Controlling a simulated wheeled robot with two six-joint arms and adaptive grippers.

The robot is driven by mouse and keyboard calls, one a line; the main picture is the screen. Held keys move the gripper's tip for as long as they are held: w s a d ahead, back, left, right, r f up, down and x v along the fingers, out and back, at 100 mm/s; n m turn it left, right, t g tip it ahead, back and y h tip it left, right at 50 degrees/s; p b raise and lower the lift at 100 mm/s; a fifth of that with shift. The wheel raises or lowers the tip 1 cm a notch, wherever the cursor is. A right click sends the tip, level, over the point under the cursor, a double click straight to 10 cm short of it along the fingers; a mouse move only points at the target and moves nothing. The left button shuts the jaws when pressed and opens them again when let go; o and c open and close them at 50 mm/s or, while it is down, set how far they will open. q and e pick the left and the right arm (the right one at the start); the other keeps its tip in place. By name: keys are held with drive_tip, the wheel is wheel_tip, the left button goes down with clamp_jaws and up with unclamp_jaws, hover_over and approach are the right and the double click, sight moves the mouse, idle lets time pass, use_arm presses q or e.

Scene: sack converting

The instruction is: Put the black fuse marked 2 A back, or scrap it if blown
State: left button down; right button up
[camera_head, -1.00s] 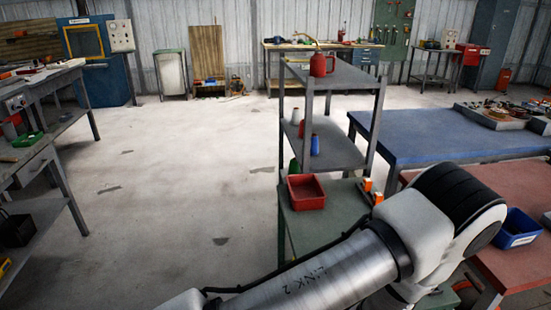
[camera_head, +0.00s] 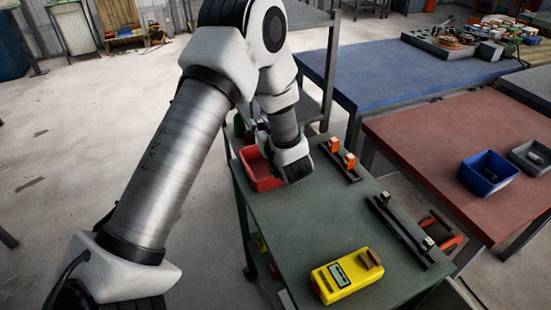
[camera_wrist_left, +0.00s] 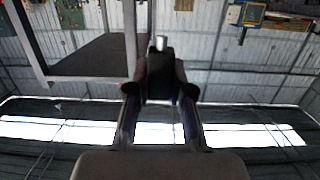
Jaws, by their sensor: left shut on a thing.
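My left gripper (camera_head: 261,126) is beyond the red bin (camera_head: 262,181), partly hidden by my own wrist in the head view. In the left wrist view, it (camera_wrist_left: 160,82) is shut on a small black fuse (camera_wrist_left: 160,48) with a silver end cap. The fuse's marking is not readable. A yellow meter (camera_head: 347,277) lies at the near end of the green cart top. Two dark holders lie on the cart: one (camera_head: 340,161) with orange blocks, one (camera_head: 402,232) with metal clips. My right gripper is not in view.
A red-brown bench (camera_head: 455,125) at right carries a blue bin (camera_head: 489,173) with a dark piece inside and a grey tray (camera_head: 528,158). A blue table (camera_head: 400,75) stands behind. The green cart top (camera_head: 300,225) is clear in its middle.

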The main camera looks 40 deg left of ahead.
use_arm(q)
drive_tip(key=shift+s+a+f, duration=0.1)
drive_tip(key=shift+a+f, duration=0.2)
drive_tip(key=shift+a, duration=0.1)
drive_tip(key=f+b, duration=0.5)
drive_tip(key=shift+s, duration=0.35)
drive_tip(key=c, duration=1)
unclamp_jaws()
drive_tip(key=shift+f, duration=0.1)
drive_tip(key=shift+o, duration=0.2)
drive_tip(key=v, duration=1.2)
